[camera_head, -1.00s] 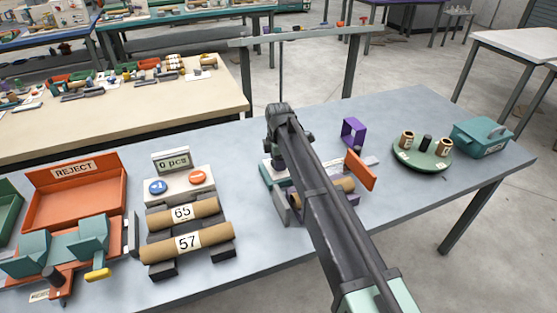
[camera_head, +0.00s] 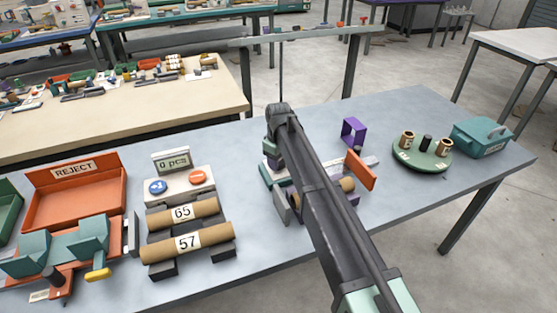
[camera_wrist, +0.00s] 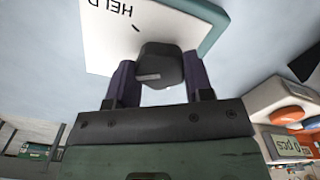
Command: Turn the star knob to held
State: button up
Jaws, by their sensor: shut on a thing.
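The star knob (camera_wrist: 160,66) shows in the wrist view as a dark knob with a small pale mark, in front of a white plate (camera_wrist: 110,30) marked HELD, with a short black tick by the word. My gripper (camera_wrist: 155,85) is shut on the knob, with one purple-grey finger on either side of it. In the head view my arm covers the knob and most of the winder (camera_head: 283,207). The winder's orange plate (camera_head: 360,170) and part of a brown tube (camera_head: 347,185) show to the right of my arm.
To the left are a counter box (camera_head: 180,184) reading 0 pcs, two brown tubes marked 65 (camera_head: 200,211) and 57 (camera_head: 210,239), and an orange REJECT bin (camera_head: 75,200). To the right are a purple frame (camera_head: 353,130), a green round tray (camera_head: 422,160) and a teal box (camera_head: 482,137).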

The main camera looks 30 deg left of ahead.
jog(key=m, duration=1.2)
dwell(0.6)
jog(key=o, duration=0.9)
notch_tip(320, 180, up, 11)
jog(key=p, duration=1)
jog(key=shift+f+p, duration=0.1)
jog(key=shift+p, duration=0.3)
